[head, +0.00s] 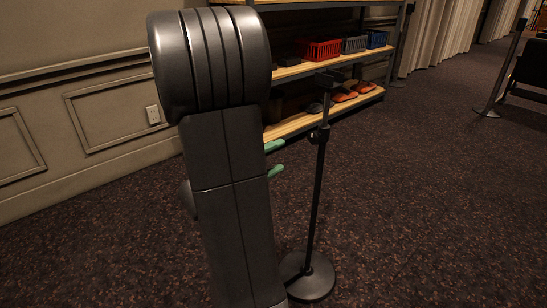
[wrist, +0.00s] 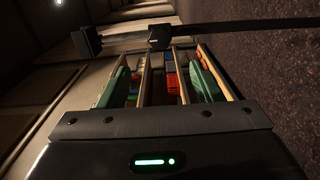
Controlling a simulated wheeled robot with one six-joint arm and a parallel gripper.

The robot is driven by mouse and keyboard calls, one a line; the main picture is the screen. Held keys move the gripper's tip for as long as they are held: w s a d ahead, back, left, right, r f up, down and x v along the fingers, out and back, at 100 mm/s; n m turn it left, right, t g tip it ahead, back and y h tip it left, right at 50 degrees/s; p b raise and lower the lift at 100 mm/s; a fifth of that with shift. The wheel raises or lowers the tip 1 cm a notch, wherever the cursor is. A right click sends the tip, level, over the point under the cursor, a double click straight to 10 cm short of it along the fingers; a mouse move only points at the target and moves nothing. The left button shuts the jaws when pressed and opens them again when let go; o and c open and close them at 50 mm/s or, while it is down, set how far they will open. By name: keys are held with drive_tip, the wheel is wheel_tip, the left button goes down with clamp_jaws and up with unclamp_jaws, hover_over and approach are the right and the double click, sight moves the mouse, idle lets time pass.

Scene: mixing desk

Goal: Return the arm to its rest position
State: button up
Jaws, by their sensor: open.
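My gripper (head: 275,158) shows in the head view only as two green fingertips poking out to the right from behind my dark grey arm. The fingertips are apart, with nothing seen between them. The rest of the gripper is hidden by the arm. In the wrist view both green fingers (wrist: 160,82) are spread wide on either side of the picture's middle, and the gap between them is empty of any held thing. A wooden shelf unit appears beyond the gap.
A black stand (head: 317,200) with a round base rises just right of my arm; its pole also crosses the wrist view's top (wrist: 230,34). Behind is a shelf unit (head: 310,68) with a red basket (head: 320,49), a blue basket (head: 376,39) and orange shoes (head: 345,95).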

sight(312, 139)
idle(0.5)
drive_tip(key=b+x, duration=0.2)
drive_tip(key=x, duration=1.1)
drive_tip(key=shift+w+d+b, duration=0.2)
drive_tip(key=shift+w+b, duration=0.05)
drive_tip(key=shift+b, duration=0.1)
drive_tip(key=shift+a, duration=0.1)
